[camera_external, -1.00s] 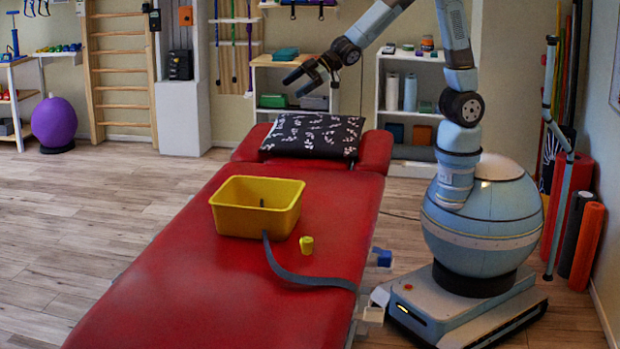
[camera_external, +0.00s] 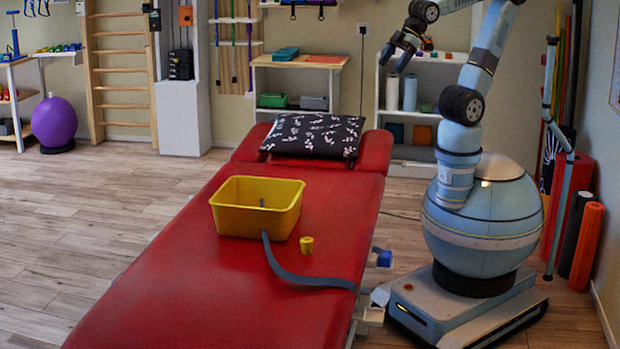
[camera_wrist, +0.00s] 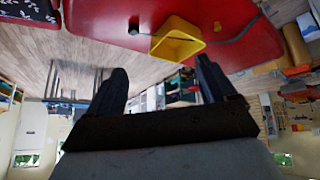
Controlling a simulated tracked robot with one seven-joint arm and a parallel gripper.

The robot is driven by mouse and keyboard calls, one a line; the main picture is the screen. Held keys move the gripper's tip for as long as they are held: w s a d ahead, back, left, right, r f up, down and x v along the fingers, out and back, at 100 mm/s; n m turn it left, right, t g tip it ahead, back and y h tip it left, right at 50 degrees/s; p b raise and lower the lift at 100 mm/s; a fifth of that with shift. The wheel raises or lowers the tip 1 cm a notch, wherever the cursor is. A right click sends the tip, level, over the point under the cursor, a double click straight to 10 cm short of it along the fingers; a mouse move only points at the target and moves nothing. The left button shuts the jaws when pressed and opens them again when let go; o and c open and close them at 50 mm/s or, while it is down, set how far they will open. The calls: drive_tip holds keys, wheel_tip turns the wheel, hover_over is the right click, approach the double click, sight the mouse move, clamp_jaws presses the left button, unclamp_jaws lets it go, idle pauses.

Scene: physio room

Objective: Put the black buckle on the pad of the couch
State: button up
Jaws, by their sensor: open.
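My gripper (camera_external: 393,60) is open and empty, raised in front of the white shelf, to the right of and well above the couch; its two dark fingers also show in the wrist view (camera_wrist: 162,70). The red couch pad (camera_external: 190,270) runs from the front to the back. A yellow bin (camera_external: 250,220) stands on it. I cannot make out the black buckle for certain. A small dark piece (camera_external: 262,203) shows inside the bin, and a small dark shape (camera_wrist: 133,28) shows on the pad beside the bin in the wrist view.
A grey-blue strap (camera_external: 300,278) runs from the bin's front to the couch's right edge. A small yellow piece (camera_external: 307,245) stands beside the bin. A black patterned pillow (camera_external: 313,135) lies at the far end. The pad's front part is clear.

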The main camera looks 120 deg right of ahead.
drive_tip(key=s+a+g+y, duration=0.1)
drive_tip(key=s+a, duration=0.3)
drive_tip(key=s, duration=0.3)
drive_tip(key=shift+s+a+f+n, duration=0.15)
drive_tip(key=shift+s+f+n, duration=0.15)
drive_tip(key=shift+s, duration=0.05)
